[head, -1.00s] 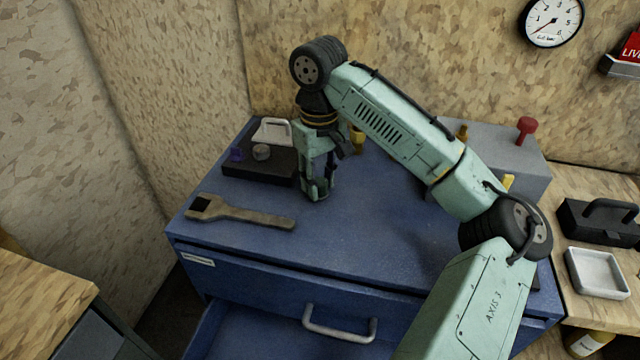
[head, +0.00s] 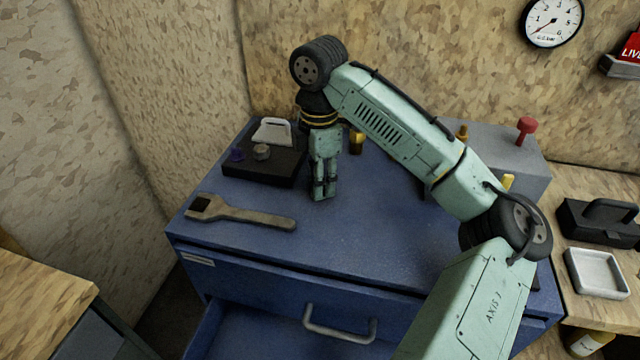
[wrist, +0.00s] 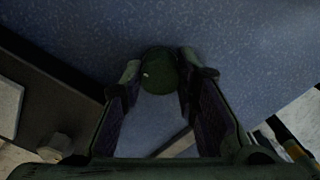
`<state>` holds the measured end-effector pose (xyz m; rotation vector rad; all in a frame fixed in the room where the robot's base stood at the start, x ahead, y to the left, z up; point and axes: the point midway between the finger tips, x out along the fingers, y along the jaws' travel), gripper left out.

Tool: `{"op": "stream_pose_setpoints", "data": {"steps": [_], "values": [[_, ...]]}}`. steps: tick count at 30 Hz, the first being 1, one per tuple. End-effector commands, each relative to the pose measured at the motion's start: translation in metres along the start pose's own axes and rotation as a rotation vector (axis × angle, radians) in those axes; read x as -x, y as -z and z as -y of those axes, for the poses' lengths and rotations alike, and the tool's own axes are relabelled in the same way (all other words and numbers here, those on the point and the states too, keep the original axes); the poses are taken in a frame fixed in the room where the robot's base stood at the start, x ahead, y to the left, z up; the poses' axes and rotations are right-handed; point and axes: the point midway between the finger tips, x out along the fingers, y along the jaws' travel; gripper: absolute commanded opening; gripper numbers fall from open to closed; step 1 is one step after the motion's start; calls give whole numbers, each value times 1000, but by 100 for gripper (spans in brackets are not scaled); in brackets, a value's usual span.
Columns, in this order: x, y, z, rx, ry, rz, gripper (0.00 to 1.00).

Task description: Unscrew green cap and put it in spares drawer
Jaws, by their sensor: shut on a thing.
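The green cap (wrist: 160,74) shows in the wrist view as a dark round thing between my fingertips. My gripper (wrist: 158,78) is shut on it, with a finger on either side. In the head view my gripper (head: 323,194) points down at the blue cabinet top, right of a dark block, and its fingers hide the cap. I cannot tell what is under the cap or whether it is free. A drawer (head: 338,328) at the cabinet's front stands open at the bottom of the head view. The cabinet's label is too small to read.
The dark block (head: 246,176) carries a purple knob, a grey knob and a pale handle. A wrench (head: 243,214) lies in front of it. A grey box (head: 500,150) with a red knob stands at the back right. The cabinet top (head: 350,240) is clear at front centre.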

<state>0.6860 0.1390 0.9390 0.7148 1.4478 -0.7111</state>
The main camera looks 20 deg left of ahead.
Motion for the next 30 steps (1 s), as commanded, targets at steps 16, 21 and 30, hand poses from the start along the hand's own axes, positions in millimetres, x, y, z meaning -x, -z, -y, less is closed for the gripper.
{"op": "stream_pose_setpoints", "data": {"steps": [16, 21, 30], "values": [[0, 0, 0, 0, 0, 0, 51], [0, 0, 0, 0, 0, 0, 51], [0, 0, 0, -1, 0, 0, 45]]}}
